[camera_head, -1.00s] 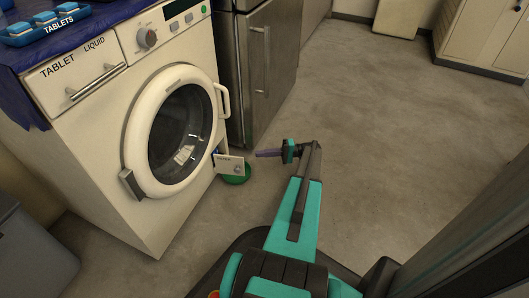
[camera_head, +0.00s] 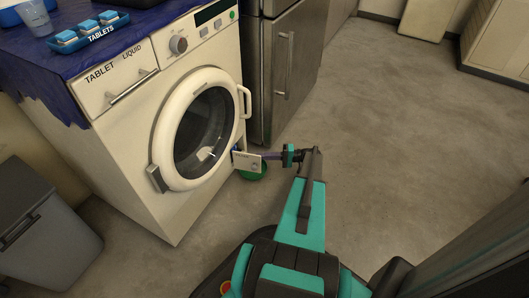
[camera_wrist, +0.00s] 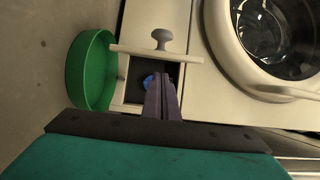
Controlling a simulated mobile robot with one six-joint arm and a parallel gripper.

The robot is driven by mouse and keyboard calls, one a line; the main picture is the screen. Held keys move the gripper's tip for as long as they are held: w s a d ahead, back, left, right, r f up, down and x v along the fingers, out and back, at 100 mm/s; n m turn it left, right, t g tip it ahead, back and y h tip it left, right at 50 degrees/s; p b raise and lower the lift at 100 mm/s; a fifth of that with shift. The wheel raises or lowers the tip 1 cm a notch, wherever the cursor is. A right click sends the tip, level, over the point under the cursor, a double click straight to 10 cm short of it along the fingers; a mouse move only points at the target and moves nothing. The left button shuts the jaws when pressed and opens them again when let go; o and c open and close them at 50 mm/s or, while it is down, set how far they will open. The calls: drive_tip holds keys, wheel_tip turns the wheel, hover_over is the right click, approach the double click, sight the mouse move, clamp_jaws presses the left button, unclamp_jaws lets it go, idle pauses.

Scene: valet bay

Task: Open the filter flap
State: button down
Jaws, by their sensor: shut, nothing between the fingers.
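The filter flap (camera_head: 247,162) is a small white panel with a round knob at the lower right of the washing machine's front. It stands swung out from the machine. In the wrist view the flap (camera_wrist: 130,51) shows nearly edge-on, its knob on the far side. Beside it is a dark opening with a blue part (camera_wrist: 149,80) inside. My gripper (camera_head: 268,155) is shut and empty, its tips close to the flap. In the wrist view my gripper (camera_wrist: 161,80) is in front of the opening, on the side away from the knob; contact is unclear.
A green round dish (camera_wrist: 90,70) is on the floor beside the opening, partly hidden in the head view (camera_head: 254,173). The washing machine's round door (camera_head: 205,128) is shut above. A steel cabinet (camera_head: 293,80) stands right of the machine. A grey bin (camera_head: 45,235) is at left. The floor at right is clear.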

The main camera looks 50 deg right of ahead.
drive_tip(key=shift+s+a+b, duration=0.4)
drive_tip(key=shift+s+a, duration=0.05)
drive_tip(key=shift+a, duration=0.3)
drive_tip(key=shift+s, duration=0.2)
drive_tip(key=shift+a+m+t+h, duration=0.25)
drive_tip(key=shift+m+t+h, duration=0.25)
drive_tip(key=shift+h, duration=0.1)
